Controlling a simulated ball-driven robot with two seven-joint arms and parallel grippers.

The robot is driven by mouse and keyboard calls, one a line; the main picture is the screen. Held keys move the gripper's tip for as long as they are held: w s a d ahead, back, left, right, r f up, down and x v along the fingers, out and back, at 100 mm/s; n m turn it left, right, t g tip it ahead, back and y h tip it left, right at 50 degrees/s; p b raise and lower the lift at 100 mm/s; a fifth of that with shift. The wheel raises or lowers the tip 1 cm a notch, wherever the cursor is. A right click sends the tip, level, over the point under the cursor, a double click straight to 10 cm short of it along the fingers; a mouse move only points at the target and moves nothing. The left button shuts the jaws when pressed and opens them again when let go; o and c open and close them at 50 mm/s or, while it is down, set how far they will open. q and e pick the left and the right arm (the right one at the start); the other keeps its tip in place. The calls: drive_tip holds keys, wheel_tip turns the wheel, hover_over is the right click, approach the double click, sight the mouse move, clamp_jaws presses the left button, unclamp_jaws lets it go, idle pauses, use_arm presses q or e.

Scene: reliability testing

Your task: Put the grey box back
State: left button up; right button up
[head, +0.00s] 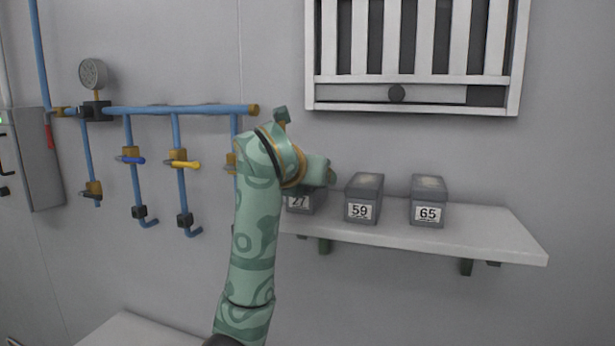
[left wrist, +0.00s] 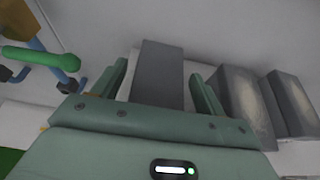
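The grey box labelled 27 (head: 303,207) stands on the white wall shelf (head: 480,240), at the left of the row. My left arm and hand hide its upper part in the head view. In the left wrist view, the grey box (left wrist: 160,78) lies between the two green fingers of my left gripper (left wrist: 160,82). The fingers are apart, with narrow gaps visible beside the box, so the gripper looks open around it. In the head view my left gripper (head: 322,174) is above this box. My right gripper is not in view.
Two more grey boxes, labelled 59 (head: 362,198) and 65 (head: 428,201), stand to the right on the shelf. Blue pipes (head: 180,110) with valve handles run along the wall at the left. A white-barred vent (head: 410,95) is above. The shelf's right end is clear.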

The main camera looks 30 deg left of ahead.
use_arm(q)
drive_tip(key=shift+r, duration=0.3)
drive_tip(key=p+v, duration=0.1)
drive_tip(key=v, duration=0.5)
drive_tip(key=shift+s+r, duration=0.1)
drive_tip(key=shift+s, duration=0.1)
drive_tip(key=p+v, duration=0.4)
drive_tip(key=v, duration=0.1)
drive_tip(key=shift+s+d, duration=0.15)
drive_tip(key=shift+s, duration=0.15)
